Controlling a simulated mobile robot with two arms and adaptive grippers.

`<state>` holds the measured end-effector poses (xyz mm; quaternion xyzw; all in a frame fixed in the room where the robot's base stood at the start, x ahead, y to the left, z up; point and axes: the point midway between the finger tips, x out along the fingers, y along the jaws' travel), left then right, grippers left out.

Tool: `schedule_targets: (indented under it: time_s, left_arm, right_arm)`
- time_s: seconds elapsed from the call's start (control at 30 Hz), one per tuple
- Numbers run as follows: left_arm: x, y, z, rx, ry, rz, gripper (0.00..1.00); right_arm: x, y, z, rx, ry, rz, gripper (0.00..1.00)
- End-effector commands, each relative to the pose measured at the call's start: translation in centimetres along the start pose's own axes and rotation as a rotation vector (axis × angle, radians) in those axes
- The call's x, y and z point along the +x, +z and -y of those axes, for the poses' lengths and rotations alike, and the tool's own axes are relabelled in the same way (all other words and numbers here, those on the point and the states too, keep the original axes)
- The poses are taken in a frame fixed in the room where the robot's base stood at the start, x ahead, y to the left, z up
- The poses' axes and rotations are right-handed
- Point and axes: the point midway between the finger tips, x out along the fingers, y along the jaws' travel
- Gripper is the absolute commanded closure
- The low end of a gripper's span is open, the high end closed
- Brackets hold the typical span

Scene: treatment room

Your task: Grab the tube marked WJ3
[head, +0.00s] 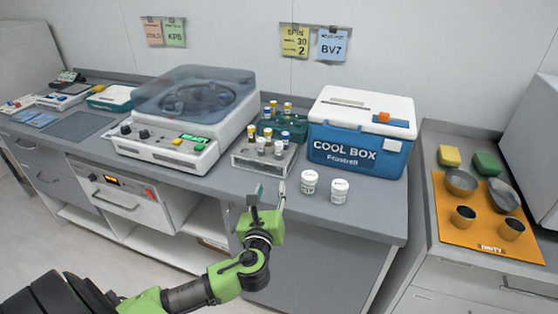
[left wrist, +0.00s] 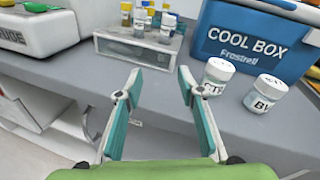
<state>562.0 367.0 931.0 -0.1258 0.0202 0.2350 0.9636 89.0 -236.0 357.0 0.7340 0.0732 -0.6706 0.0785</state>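Several small tubes (head: 278,147) with white, blue and yellow caps stand in a grey rack (head: 248,165) in the middle of the counter. More tubes with yellow and blue caps stand in a green rack (head: 297,128) just behind it. I cannot read the mark WJ3 on any tube. My left gripper (head: 267,194) is open and empty at the counter's front edge, in front of the grey rack and apart from it. In the left wrist view its two fingers (left wrist: 158,88) are spread, with the grey rack (left wrist: 108,46) beyond them. My right gripper is not in view.
Two white jars (head: 309,181) (head: 339,190) stand right of the gripper, before the blue cool box (head: 356,152). A centrifuge (head: 168,150) stands left of the racks. An orange mat (head: 450,221) with metal cups lies far right. Counter before the grey rack is clear.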

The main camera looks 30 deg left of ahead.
Motion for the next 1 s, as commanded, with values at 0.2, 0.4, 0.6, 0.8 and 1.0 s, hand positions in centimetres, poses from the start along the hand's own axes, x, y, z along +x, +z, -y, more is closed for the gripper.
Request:
schedule_targets:
  time_s: [0.2,0.4,0.6,0.8,1.0]
  left_arm:
    - [1.9,2.3,1.1,0.236,-0.051,0.094,0.65]
    - [5.1,2.8,1.3,0.243,-0.049,0.097,0.65]
    - [8.6,2.9,1.5,0.24,-0.05,0.094,0.65]
    - [10.1,2.9,1.6,0.238,-0.051,0.092,0.65]
    - [11.6,3.0,1.4,0.239,-0.049,0.093,0.65]
  right_arm:
    - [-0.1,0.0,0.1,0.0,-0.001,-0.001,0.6]
    - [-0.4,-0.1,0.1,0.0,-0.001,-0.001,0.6]
    - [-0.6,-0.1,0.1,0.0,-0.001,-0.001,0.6]
    - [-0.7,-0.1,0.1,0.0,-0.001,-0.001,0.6]
    - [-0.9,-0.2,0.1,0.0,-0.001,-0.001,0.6]
